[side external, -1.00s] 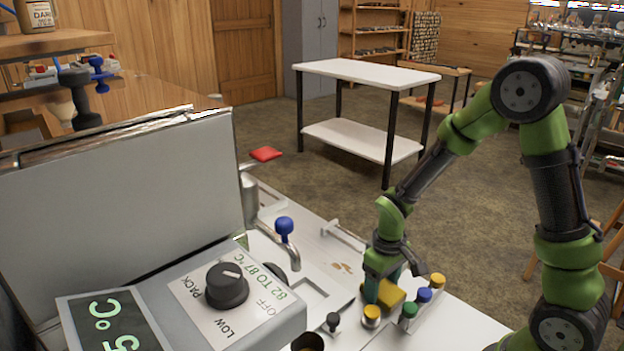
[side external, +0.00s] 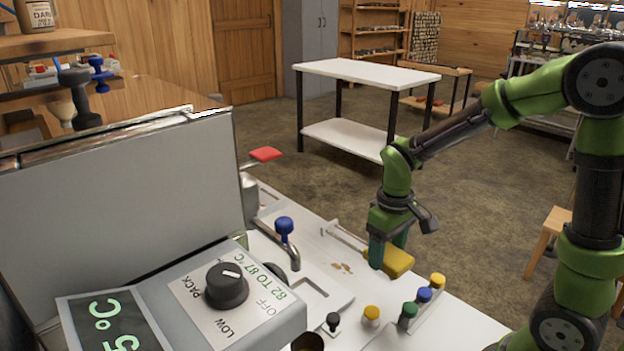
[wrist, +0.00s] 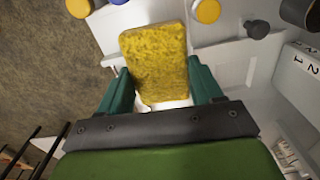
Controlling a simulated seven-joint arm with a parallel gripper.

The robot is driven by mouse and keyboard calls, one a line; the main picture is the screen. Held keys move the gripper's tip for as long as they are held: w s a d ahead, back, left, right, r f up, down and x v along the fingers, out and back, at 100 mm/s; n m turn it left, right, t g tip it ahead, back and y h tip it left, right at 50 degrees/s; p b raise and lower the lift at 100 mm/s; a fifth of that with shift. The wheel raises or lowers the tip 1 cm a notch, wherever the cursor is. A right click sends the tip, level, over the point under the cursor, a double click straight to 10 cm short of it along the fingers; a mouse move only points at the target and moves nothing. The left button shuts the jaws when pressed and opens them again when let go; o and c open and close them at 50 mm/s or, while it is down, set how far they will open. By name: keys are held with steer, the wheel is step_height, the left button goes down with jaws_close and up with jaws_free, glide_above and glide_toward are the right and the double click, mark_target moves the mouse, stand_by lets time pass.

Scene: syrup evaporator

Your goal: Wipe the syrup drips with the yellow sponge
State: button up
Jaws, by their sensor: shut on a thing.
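The yellow sponge (side external: 397,262) is held between the green fingers of my gripper (side external: 388,254). In the wrist view the sponge (wrist: 157,62) sticks out forward from between the fingertips of my gripper (wrist: 163,88). In the side view the sponge appears raised above the white counter; the exact gap is hard to tell. Brown syrup drips (side external: 341,268) lie on the white counter just left of the gripper. I cannot make out the drips in the wrist view.
A blue-knobbed tap (side external: 285,228) and the control box (side external: 222,297) are at left. The white counter (side external: 470,325) is clear at right.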

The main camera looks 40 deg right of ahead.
steer(key=shift+c, duration=0.8)
steer(key=shift+f, duration=0.15)
steer(key=w+f, duration=0.3)
steer(key=w, duration=0.8)
glide_toward(325, 257)
steer(key=shift+f, duration=2.5)
steer(key=shift+s+f, duration=0.25)
steer(key=shift+f, duration=0.65)
steer(key=shift+c, duration=0.4)
steer(key=shift+s, duration=4.9)
steer(key=shift+w, duration=5.1)
steer(key=shift+r, duration=4.2)
